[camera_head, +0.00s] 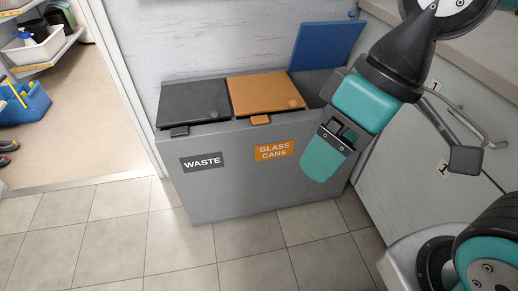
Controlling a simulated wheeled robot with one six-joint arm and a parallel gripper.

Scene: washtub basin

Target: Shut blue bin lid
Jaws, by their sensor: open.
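The blue bin lid (327,45) stands raised at the right end of the grey bin unit (215,185), tilted up and back against the wall. The compartment below it looks dark, and my arm hides its right and front part. My teal and black gripper (326,155) is in front of the unit's right part, below and in front of the blue lid and apart from it. It points down and to the left and holds nothing that I can see. The gap between its fingers is hard to make out.
The black waste lid (194,102) and the orange glass and cans lid (264,93) lie shut. Grey cabinets (415,165) with a metal handle stand at the right. The tiled floor (200,250) in front is clear. A doorway at the left shows a blue bucket (27,102).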

